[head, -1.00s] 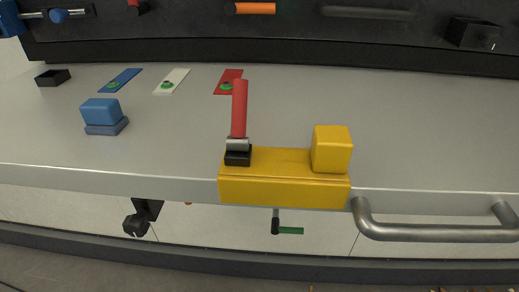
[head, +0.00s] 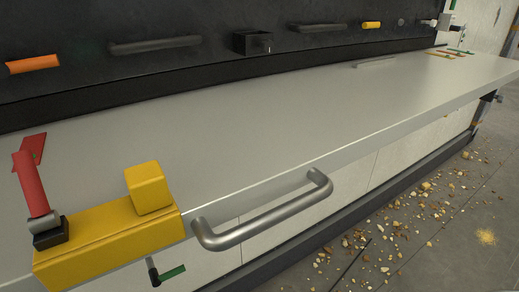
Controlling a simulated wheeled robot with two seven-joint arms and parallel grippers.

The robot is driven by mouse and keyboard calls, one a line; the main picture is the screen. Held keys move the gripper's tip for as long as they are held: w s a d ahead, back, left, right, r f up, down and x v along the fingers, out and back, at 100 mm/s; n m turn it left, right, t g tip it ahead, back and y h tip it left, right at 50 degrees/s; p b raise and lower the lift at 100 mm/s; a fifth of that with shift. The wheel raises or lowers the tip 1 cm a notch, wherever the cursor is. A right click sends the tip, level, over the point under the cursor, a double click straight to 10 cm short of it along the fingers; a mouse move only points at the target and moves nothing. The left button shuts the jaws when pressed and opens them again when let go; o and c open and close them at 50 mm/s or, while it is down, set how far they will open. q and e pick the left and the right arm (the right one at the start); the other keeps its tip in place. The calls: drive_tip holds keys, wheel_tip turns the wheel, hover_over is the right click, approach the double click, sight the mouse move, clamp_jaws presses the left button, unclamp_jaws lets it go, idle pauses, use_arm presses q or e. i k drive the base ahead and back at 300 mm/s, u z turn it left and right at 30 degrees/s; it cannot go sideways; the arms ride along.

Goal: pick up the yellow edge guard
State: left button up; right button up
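The yellow edge guard (head: 110,240) sits over the front edge of the grey worktop, at the lower left of the head view. A yellow block (head: 148,187) stands on its right part. A black clamp-like base with a red handle (head: 30,184) stands at its left end, the handle upright and leaning slightly left. Neither of my grippers shows in the head view.
The grey worktop (head: 250,120) is mostly clear to the right. A metal bar handle (head: 265,214) juts from its front edge beside the guard. A green-handled lever (head: 170,272) hangs below. Loose rubble (head: 400,215) covers the floor at right.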

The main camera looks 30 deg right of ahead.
sight(89, 244)
drive_tip(key=z, duration=1.5)
drive_tip(key=k, duration=0.5)
drive_tip(key=u, duration=0.9)
